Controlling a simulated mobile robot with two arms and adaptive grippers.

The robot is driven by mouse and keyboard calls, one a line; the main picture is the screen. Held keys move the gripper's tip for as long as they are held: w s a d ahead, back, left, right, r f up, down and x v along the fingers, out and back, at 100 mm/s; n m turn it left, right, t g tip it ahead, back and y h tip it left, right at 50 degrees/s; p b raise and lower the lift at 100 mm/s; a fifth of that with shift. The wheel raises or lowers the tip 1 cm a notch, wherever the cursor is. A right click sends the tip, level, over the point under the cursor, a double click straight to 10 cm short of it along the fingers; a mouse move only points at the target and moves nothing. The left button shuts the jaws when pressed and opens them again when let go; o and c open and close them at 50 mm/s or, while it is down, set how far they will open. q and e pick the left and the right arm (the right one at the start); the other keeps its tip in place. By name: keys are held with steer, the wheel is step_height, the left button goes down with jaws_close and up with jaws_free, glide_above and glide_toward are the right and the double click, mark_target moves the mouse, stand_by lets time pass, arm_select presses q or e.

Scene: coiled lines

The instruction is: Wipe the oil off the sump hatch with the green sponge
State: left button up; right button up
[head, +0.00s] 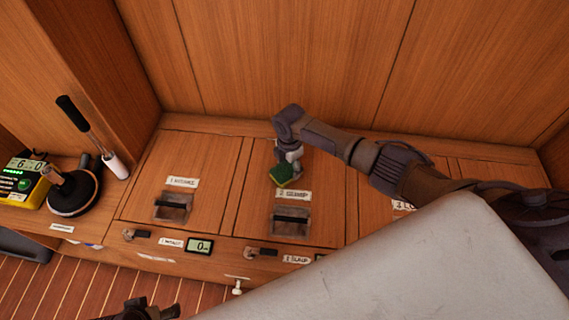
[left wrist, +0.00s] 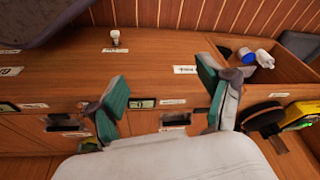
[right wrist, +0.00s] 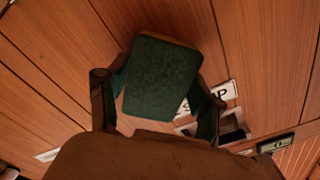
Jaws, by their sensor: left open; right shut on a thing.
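The green sponge (head: 283,174), with a yellowish edge, is held by my right gripper (head: 289,158) over the sump hatch (head: 253,208), just behind its label. The right gripper is shut on the sponge; in the right wrist view the sponge (right wrist: 160,80) fills the space between the fingers. I cannot tell whether the sponge touches the wood. No oil patch can be made out; the sponge and arm cover part of the hatch. My left gripper shows only in part at the bottom of the head view; in the left wrist view the left gripper (left wrist: 165,92) is open and empty.
The intake hatch (head: 190,153) lies to the left, with a recessed pull (head: 173,207). A small display (head: 200,245) sits on the front face below. A black-handled tool (head: 88,130) and a yellow device (head: 25,182) stand at the far left. Wood panels rise behind.

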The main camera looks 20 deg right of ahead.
mark_target(302, 169)
steer(key=shift+s+d+p, duration=0.35)
steer(key=shift+d, duration=0.15)
steer(key=shift+s+d+p, duration=0.35)
steer(key=shift+d, duration=0.25)
steer(key=shift+s+d+p, duration=0.35)
steer(key=shift+d, duration=0.25)
steer(key=shift+s+d+f, duration=0.1)
steer(key=shift+s+d, duration=0.2)
steer(key=shift+d, duration=0.2)
arm_select(q)
step_height(302, 169, down, 14)
steer(key=s+p, duration=0.1)
steer(key=shift+s+g+p, duration=0.35)
steer(key=shift+g+p, duration=0.05)
arm_select(e)
steer(key=shift+s+d+f, duration=0.1)
steer(key=shift+s+d, duration=0.45)
steer(key=shift+d, duration=0.3)
steer(key=shift+s+d, duration=0.55)
steer(key=shift+d, duration=0.25)
arm_select(q)
steer(key=shift+f, duration=0.1)
